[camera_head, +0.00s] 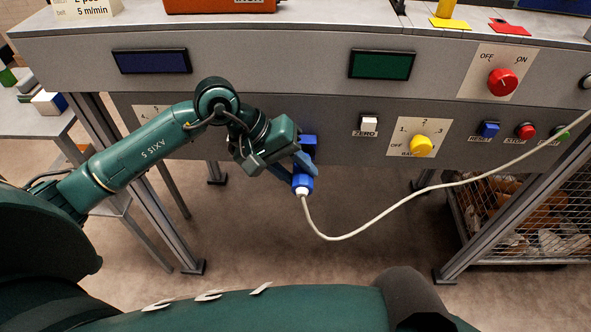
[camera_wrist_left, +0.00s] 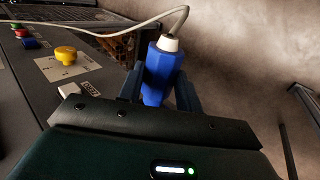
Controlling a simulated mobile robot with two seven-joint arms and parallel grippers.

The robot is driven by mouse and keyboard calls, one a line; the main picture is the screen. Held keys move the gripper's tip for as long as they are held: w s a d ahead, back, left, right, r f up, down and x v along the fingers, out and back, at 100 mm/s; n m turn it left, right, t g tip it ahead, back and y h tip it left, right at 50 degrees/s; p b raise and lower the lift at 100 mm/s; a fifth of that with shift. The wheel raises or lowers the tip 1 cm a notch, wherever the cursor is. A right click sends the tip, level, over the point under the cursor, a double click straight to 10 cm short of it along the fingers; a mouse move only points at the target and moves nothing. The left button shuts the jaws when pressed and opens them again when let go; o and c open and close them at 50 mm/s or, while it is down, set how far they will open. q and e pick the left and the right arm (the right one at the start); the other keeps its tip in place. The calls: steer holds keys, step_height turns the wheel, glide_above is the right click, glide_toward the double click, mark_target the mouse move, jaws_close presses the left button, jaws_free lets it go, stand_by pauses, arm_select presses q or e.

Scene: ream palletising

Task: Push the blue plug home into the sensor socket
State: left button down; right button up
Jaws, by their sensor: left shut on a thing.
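The blue plug (camera_head: 303,184) has a white collar and a pale cable trailing from it. My left gripper (camera_head: 299,168) is shut on the plug; in the left wrist view the plug (camera_wrist_left: 161,75) stands between the two dark fingers (camera_wrist_left: 158,95), collar pointing away. The blue sensor socket (camera_head: 308,142) is on the lower front panel of the bench, just above the plug in the head view. The fingers partly hide the space between plug and socket, so I cannot tell whether they touch. My right gripper is not in view.
The panel carries a white ZERO switch (camera_head: 369,124), a yellow knob (camera_head: 421,144), a blue RESET button (camera_head: 488,130) and a red STOP button (camera_head: 525,131). The cable (camera_head: 420,199) loops right past them. A wire cage (camera_head: 530,220) stands below right. Bare floor lies beneath the plug.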

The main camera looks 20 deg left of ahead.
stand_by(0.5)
arm_select(q)
steer(key=shift+b, duration=0.5)
stand_by(0.7)
steer(key=shift+b, duration=0.55)
steer(key=shift+w+a+b, duration=0.25)
steer(key=shift+w+b, duration=0.35)
steer(key=shift+w, duration=0.25)
steer(key=shift+w+a+b, duration=0.2)
steer(key=shift+w+b, duration=0.35)
steer(key=shift+w, duration=0.25)
steer(key=c, duration=0.9)
jaws_free()
